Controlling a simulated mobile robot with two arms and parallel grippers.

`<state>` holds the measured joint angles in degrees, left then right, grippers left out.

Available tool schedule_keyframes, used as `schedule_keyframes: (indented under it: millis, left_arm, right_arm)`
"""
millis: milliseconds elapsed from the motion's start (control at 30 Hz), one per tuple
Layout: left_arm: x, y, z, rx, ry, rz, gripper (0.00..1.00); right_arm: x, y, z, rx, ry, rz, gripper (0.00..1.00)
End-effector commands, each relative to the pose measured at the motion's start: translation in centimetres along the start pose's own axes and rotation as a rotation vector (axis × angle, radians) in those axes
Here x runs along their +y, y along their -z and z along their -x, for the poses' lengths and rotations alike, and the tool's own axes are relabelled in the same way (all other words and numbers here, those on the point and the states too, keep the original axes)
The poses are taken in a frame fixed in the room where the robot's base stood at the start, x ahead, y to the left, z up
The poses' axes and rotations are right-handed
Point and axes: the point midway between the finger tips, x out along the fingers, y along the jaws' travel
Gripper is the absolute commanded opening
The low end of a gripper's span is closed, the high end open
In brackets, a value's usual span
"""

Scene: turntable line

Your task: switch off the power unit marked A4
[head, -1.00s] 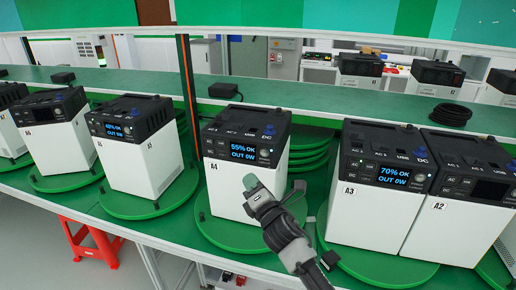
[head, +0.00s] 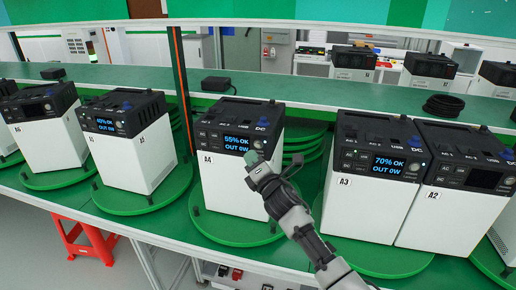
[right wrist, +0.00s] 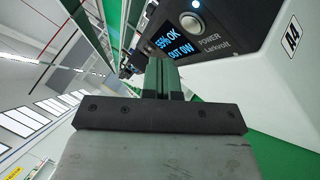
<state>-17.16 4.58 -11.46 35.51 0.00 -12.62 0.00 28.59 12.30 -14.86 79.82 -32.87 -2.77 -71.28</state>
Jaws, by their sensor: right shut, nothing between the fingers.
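The power unit marked A4 (head: 232,180) is a white box with a black top on a green turntable, in the middle of the head view. Its screen (head: 238,144) is lit and reads 55% OK, OUT 0W. The screen also shows in the right wrist view (right wrist: 182,36), with the round POWER button (right wrist: 190,23) beside it and the A4 label (right wrist: 291,38) at upper right. My right gripper (head: 254,160) is shut and empty, its tips just below the button in the head view. Contact cannot be told. My left gripper is out of view.
Unit A3 (head: 362,215), lit at 70%, stands right of A4, with A2 (head: 450,220) close beside it. Another lit unit (head: 138,160) stands to the left. A black adapter (head: 219,84) and a coiled cable (head: 443,105) lie on the shelf behind.

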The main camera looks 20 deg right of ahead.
Motion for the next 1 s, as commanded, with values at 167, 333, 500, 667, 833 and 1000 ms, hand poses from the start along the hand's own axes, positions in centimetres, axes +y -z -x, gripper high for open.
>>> schedule_keyframes:
  millis: [167,333,500,667,833,1000]
  left_arm:
    - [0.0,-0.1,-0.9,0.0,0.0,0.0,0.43]
    - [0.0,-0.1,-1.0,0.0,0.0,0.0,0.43]
    - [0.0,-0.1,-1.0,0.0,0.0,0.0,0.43]
    - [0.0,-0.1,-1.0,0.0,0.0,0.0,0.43]
    - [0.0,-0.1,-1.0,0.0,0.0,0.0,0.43]
    - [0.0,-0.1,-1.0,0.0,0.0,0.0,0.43]
  right_arm:
    - [-0.9,-0.7,-1.2,0.0,-0.001,0.002,0.0]
    - [-1.2,-1.1,-1.6,0.001,0.0,0.001,0.0]
    - [-1.2,-1.2,-1.6,0.001,0.0,0.0,0.0]
    - [-1.2,-1.2,-1.6,0.0,0.0,0.0,0.0]
    - [-1.2,-1.2,-1.6,0.0,0.0,0.0,0.0]
    - [-1.2,-1.1,-1.6,0.0,0.0,0.0,0.0]
